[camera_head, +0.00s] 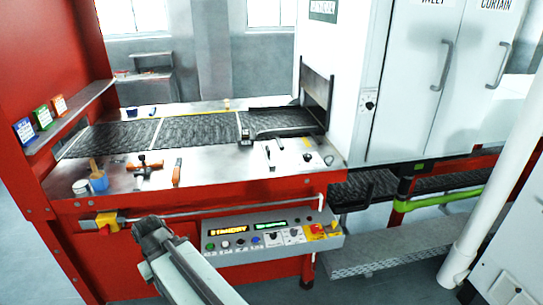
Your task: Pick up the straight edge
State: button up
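I cannot single out the straight edge with certainty. Two short, thin tools lie side by side on the right part of the front metal ledge: a dark one (268,156) and a pale one (279,145). Either might be it, but they are too small to tell. My gripper (150,225) is at the lower left centre, in front of the red machine's front face and apart from the tools on the ledge. Nothing shows held in it, and its fingers are too unclear to tell open from shut.
The ledge (225,168) also holds an orange-black tool (144,165), an orange-handled tool (177,172), a blue cup (98,183) and a white jar (81,187). Mesh belt (195,130) lies behind. A control panel (270,240) juts out below. A white pipe (500,170) stands right.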

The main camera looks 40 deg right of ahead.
aim_at(272, 165)
jog(key=z, duration=0.1)
jog(key=i, duration=0.95)
jog(key=u, duration=0.05)
